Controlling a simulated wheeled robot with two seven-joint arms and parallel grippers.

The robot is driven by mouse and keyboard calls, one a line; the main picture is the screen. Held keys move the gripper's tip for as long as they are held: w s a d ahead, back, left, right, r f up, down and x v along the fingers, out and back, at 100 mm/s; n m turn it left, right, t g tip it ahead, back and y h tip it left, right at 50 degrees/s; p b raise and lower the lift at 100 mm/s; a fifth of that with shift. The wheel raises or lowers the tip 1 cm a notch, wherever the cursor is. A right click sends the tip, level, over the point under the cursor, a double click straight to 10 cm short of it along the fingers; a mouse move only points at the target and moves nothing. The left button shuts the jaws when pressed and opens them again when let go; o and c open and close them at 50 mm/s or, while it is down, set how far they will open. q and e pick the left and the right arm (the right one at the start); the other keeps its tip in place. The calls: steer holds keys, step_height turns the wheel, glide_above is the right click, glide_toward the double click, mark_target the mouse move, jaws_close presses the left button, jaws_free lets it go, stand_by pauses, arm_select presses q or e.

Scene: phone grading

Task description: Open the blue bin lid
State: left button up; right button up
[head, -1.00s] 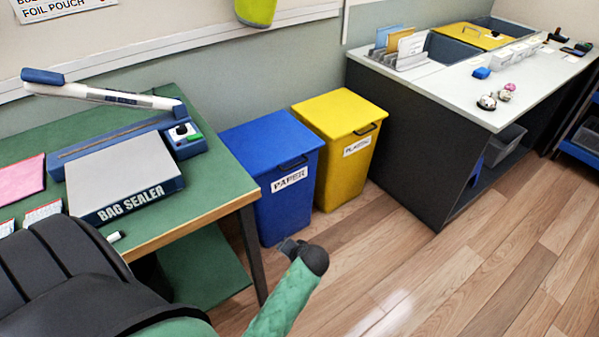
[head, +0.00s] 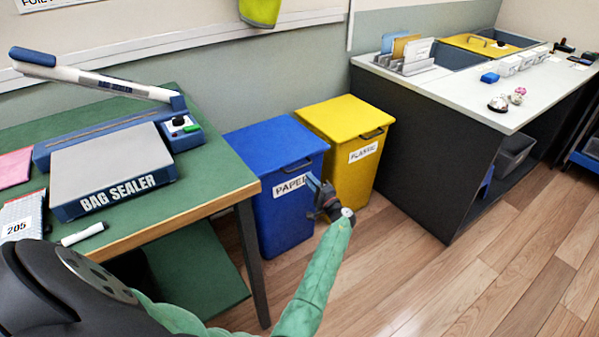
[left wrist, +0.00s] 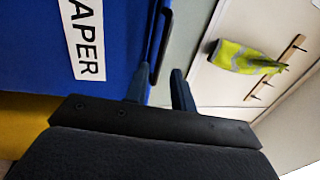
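The blue bin (head: 286,222) marked PAPER stands on the floor beside the green table, and its blue lid (head: 272,147) is shut, with a dark handle (head: 298,165) at the front edge. My left gripper (head: 318,192) is in front of the bin, below and slightly right of the handle. In the left wrist view, the two blue fingers of my left gripper (left wrist: 160,90) are apart, with the bin's dark handle (left wrist: 160,45) ahead of them near the left finger. Nothing shows between the fingers. My right gripper is in neither view.
A yellow bin (head: 346,165) marked PLASTIC stands just right of the blue one. The green table (head: 215,165) with a bag sealer (head: 112,170) stands at the left. A white-topped counter (head: 465,90) stands at the right. The wooden floor (head: 420,285) in front is clear.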

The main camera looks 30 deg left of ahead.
mark_target(300, 167)
arm_select(q)
steer(key=shift+p+x, duration=0.45)
steer(key=shift+x, duration=3.35)
jaws_close()
